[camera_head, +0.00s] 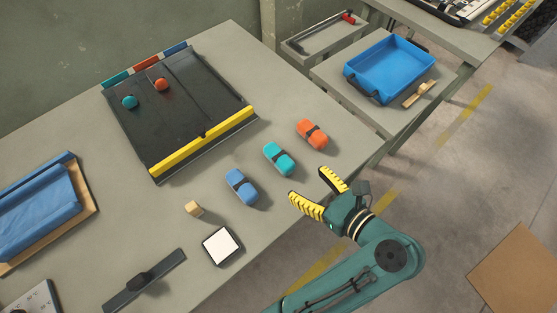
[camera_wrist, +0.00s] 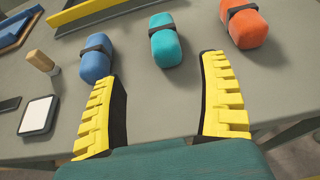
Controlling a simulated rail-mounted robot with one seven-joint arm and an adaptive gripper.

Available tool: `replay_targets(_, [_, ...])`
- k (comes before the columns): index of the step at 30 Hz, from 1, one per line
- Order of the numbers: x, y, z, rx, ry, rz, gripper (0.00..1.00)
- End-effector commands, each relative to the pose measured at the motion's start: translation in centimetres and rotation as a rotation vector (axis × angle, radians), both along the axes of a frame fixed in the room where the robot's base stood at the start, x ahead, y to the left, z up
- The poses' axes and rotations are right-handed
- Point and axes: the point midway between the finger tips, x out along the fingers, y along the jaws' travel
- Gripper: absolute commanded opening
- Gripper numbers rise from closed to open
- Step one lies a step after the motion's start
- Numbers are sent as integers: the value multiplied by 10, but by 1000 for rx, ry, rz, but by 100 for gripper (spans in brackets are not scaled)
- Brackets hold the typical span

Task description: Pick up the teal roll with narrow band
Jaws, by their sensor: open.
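The teal roll (camera_head: 279,159) lies on the grey table between a blue roll (camera_head: 240,187) and an orange roll (camera_head: 311,134). Each roll has a dark band around it. In the wrist view the teal roll (camera_wrist: 166,43) is ahead of my gripper, near the middle, and its band shows across its upper part. My gripper (camera_head: 316,193) is open and empty near the table's right edge, apart from the rolls. In the wrist view its yellow-padded fingers (camera_wrist: 164,100) are spread wide, with bare table between them.
A black board (camera_head: 180,115) with a yellow front bar stands behind the rolls. A blue tray (camera_head: 389,69) sits on a separate stand at the back right.

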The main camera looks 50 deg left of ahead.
Motion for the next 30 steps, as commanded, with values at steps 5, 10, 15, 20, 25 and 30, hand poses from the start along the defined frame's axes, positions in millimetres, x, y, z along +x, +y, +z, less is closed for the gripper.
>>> replay_targets(5, [-2, 39, -20, -1, -2, 2, 76])
replay_targets(10, [-2, 57, -26, -1, -3, 0, 76])
replay_targets(15, [0, 83, -39, -1, -5, 3, 76])
replay_targets(20, [0, 103, -43, -1, -5, 0, 76])
replay_targets(25, [1, 105, -41, -1, -4, -4, 76])
replay_targets(30, [1, 105, -41, -1, -3, -3, 59])
